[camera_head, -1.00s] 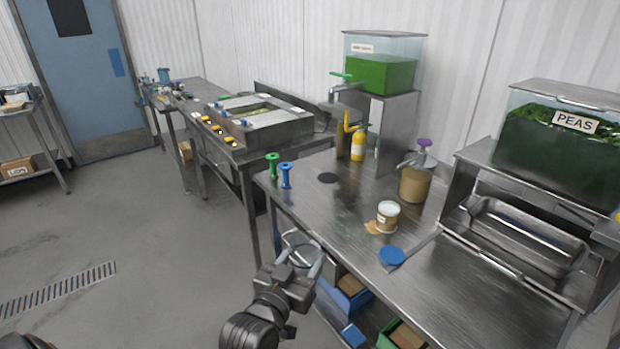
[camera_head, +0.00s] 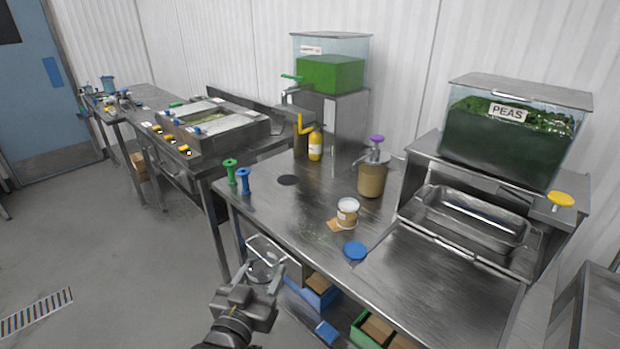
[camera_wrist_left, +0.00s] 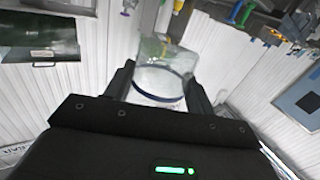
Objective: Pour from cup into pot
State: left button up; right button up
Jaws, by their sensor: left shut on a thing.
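My left gripper (camera_head: 261,273) is low at the front left, in front of the steel table's near edge. It is shut on a clear cup (camera_wrist_left: 160,80), which sits between the two fingers in the left wrist view. The cup is see-through with a dark blue band; I cannot tell what is in it. In the head view the cup is small and hard to make out. A small white-lidded tub (camera_head: 348,208) and a tan container with a purple pump (camera_head: 372,180) stand on the table. I cannot tell which vessel is the pot. My right gripper is not in view.
The steel table (camera_head: 310,235) also bears a blue disc (camera_head: 354,250), a yellow bottle (camera_head: 315,145), and green (camera_head: 231,172) and blue (camera_head: 244,181) spools. A peas bin (camera_head: 508,140) stands above a steel tray (camera_head: 470,220) at right. Open floor lies at left.

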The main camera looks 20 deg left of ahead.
aim_at(263, 262)
pick_arm(q)
jog(key=s, duration=0.1)
jog(key=s+d+r+p, duration=0.1)
jog(key=shift+s+d, duration=0.2)
jog(key=shift+s, duration=0.15)
jog(key=s+d+r+p, duration=0.1)
jog(key=s+d+p, duration=0.1)
jog(key=s+p, duration=0.2)
jog(key=shift+s+d+r, duration=0.15)
jog(key=shift+s+d, duration=0.2)
jog(key=shift+s, duration=0.6)
jog(key=shift+w, duration=0.15)
jog(key=w+a+b, duration=0.1)
jog(key=w, duration=0.1)
jog(key=w+a+f+b, duration=0.1)
jog(key=w+b, duration=0.1)
jog(key=w, duration=0.1)
jog(key=w+a+f+b, duration=0.1)
jog(key=w+a+b, duration=0.1)
jog(key=w, duration=0.1)
jog(key=shift+w+f, duration=0.1)
jog(key=shift+f, duration=0.1)
jog(key=shift+w+a+f+b, duration=0.15)
jog(key=shift+w+a+b, duration=0.15)
jog(key=shift+w+b, duration=0.25)
jog(key=shift+w+a+f+b, duration=0.2)
jog(key=shift+w+b, duration=0.15)
jog(key=shift+w, duration=0.25)
jog(key=shift+w+a, duration=0.15)
jog(key=shift+w, duration=0.1)
